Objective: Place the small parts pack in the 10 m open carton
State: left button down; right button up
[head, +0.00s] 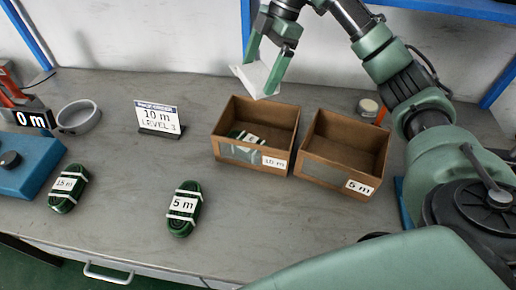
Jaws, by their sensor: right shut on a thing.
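My right gripper (270,60) is shut on a small white pack (256,80), the small parts pack. It holds the pack tilted, above the back edge of the 10 m open carton (230,152). The 10 m carton is a brown open box with a "10 m" label, and a green coil with a white label lies inside it. The pack is apart from the carton's floor; whether it touches the rim I cannot tell. My left gripper is not in view.
An empty 5 m carton (330,172) stands right of the 10 m one. Green coils marked 5 m (182,210) and 15 m (66,190) lie on the bench.

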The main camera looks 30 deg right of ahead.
jog(key=shift+d+f+n, duration=0.1)
jog(key=shift+n, duration=0.2)
notch_tip(320, 180, down, 20)
jog(key=shift+r+p, duration=0.1)
jog(key=shift+p, duration=0.2)
jog(key=shift+f, duration=0.35)
jog(key=o, duration=1)
jog(key=shift+d+r, duration=0.1)
jog(key=shift+r, duration=0.45)
jog(key=v, duration=0.7)
jog(key=shift+r+b, duration=0.15)
jog(key=shift+b, duration=0.2)
